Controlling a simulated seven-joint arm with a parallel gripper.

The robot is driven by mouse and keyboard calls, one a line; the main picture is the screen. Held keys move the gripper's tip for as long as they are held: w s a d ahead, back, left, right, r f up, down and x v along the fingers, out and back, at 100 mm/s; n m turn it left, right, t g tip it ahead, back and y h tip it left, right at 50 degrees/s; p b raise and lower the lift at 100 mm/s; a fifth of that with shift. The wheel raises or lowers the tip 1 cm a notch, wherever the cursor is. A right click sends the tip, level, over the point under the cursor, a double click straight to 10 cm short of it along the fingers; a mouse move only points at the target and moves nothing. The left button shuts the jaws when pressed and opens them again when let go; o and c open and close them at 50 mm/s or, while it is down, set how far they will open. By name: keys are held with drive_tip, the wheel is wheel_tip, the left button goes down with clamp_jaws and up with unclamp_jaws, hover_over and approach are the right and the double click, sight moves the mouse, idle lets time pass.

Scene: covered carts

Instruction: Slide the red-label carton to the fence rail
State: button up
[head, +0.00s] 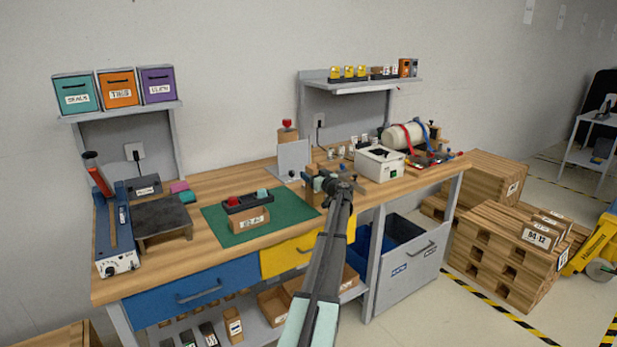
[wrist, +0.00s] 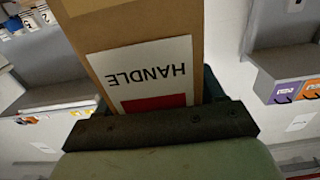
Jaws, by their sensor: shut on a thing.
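My gripper (head: 332,184) is over the back middle of the workbench, right of the green mat. It is shut on the red-label carton, a brown cardboard box. In the wrist view the carton (wrist: 205,30) fills the upper middle, with a white label reading "HANDLE" upside down and a red patch at its lower edge. In the head view only a small tan part of the carton (head: 310,186) shows beside the gripper. I cannot tell whether its base touches the bench. I cannot clearly pick out the fence rail.
A grey upright plate (head: 293,160) stands just left of the gripper. A white box (head: 379,164) and a roll (head: 404,136) with red and blue straps are to the right. A black tray (head: 246,201) sits on the green mat (head: 222,232). The wooden bench front is mostly clear.

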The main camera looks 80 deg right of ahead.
drive_tip(key=o, duration=1.1)
drive_tip(key=shift+s, duration=0.1)
drive_tip(key=v, duration=1.3)
drive_tip(key=shift+s+a, duration=0.25)
